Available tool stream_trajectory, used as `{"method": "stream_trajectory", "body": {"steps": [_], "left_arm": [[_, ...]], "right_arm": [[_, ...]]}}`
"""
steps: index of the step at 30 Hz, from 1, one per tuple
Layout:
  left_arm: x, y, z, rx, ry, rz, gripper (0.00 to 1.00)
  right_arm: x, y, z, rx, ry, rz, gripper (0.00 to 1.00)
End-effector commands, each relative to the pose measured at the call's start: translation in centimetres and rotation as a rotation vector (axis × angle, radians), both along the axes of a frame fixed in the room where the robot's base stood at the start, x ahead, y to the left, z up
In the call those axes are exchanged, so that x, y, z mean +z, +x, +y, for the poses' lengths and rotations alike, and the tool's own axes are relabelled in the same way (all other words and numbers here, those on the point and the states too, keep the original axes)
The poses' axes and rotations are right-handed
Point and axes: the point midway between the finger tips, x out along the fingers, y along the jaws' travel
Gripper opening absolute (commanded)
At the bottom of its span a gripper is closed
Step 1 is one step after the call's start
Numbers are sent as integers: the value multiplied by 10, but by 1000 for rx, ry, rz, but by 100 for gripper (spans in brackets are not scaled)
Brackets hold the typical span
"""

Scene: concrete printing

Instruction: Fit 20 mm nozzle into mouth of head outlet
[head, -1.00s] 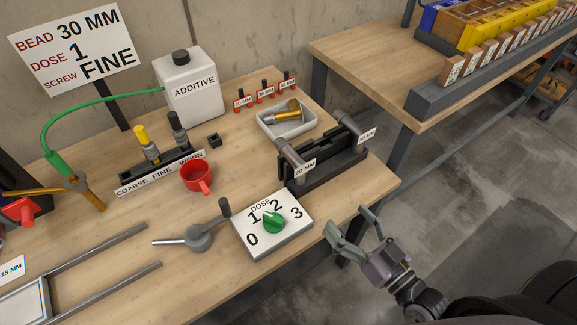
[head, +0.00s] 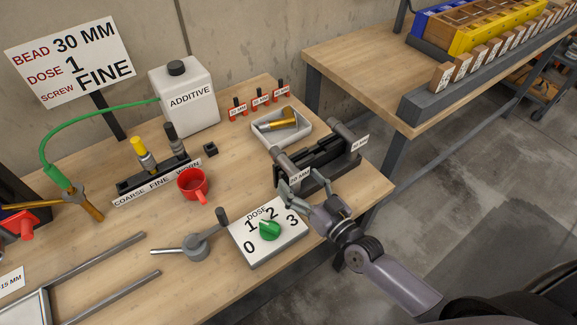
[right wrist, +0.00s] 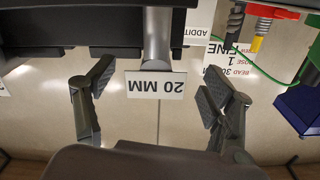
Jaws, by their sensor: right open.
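The 20 mm nozzle (head: 287,162) is a grey cylinder with a white tag, lying in the near end of the black rack (head: 318,178). My right gripper (head: 306,190) is open at the front of this rack, close to the tag. In the right wrist view, the nozzle (right wrist: 157,38) and its "20 MM" tag (right wrist: 155,85) appear upside down between the spread fingers of the gripper (right wrist: 152,90); neither finger visibly touches it. I cannot make out the head outlet in these views. My left gripper is not in view.
A second grey nozzle (head: 340,130) sits at the rack's far end. The dose dial (head: 268,231) stands left of my right gripper. A grey tray (head: 266,139) holds a brass part. A red cup (head: 193,184) and the white additive jug (head: 188,100) stand further left.

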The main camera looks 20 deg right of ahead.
Motion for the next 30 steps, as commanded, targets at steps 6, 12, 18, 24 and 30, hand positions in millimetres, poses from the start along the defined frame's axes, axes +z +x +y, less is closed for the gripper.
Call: {"method": "stream_trajectory", "body": {"steps": [6,12,18,24,30], "left_arm": [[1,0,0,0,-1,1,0],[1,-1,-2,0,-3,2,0],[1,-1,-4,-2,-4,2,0],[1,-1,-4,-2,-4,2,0],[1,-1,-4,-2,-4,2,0]], "right_arm": [[-1,11,4,1,-1,2,76],[-1,11,4,0,-1,2,73],[-1,11,4,0,0,1,59],[-1,11,4,0,0,1,46],[-1,11,4,0,0,1,33]]}}
